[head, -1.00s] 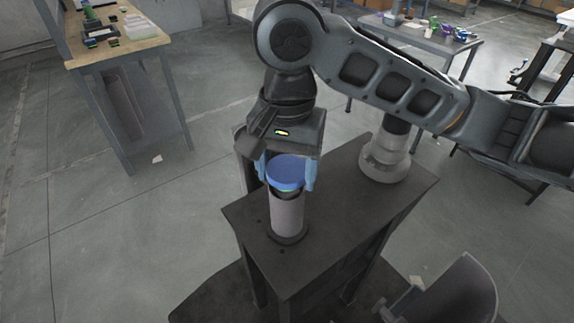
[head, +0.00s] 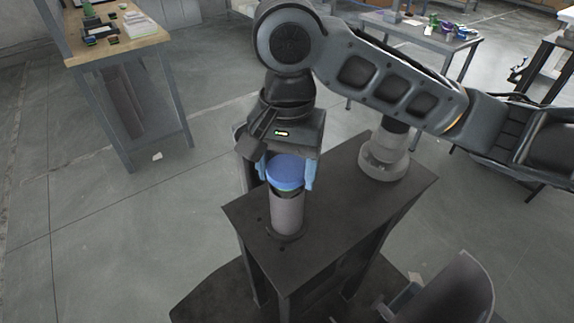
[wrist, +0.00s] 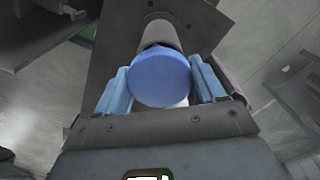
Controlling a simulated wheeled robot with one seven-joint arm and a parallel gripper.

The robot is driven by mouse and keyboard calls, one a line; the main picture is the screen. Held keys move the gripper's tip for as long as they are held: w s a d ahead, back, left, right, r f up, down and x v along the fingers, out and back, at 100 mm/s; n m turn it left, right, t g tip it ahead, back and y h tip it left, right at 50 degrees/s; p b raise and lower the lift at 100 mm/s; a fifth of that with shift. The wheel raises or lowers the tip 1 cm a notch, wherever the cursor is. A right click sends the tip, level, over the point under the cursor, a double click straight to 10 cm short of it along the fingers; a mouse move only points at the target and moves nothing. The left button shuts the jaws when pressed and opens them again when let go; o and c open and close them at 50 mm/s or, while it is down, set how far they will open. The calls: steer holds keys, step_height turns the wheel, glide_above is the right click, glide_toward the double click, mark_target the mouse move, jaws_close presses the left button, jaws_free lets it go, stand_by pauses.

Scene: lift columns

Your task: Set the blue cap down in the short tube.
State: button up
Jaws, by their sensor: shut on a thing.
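The blue cap (head: 287,171) is held between the two light-blue fingers of my gripper (head: 287,178), one on each side. Whether the cap touches the tube is hidden. In the wrist view the cap (wrist: 160,78) sits between the fingers (wrist: 162,88) and covers part of the tube (wrist: 161,34).
The dark stand (head: 335,218) carries a second grey column with a wider base (head: 383,157) at its back right, partly hidden by my arm. A wooden-topped bench (head: 118,43) stands at the upper left. A grey chair-like object (head: 455,290) is at the lower right.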

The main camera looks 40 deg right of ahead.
steer(key=shift+f+p, duration=0.45)
steer(key=shift+f, duration=0.1)
stand_by(1.0)
steer(key=o, duration=1.1)
steer(key=shift+r, duration=0.15)
step_height(320, 180, up, 2)
steer(key=p, duration=0.3)
steer(key=shift+r, duration=2.4)
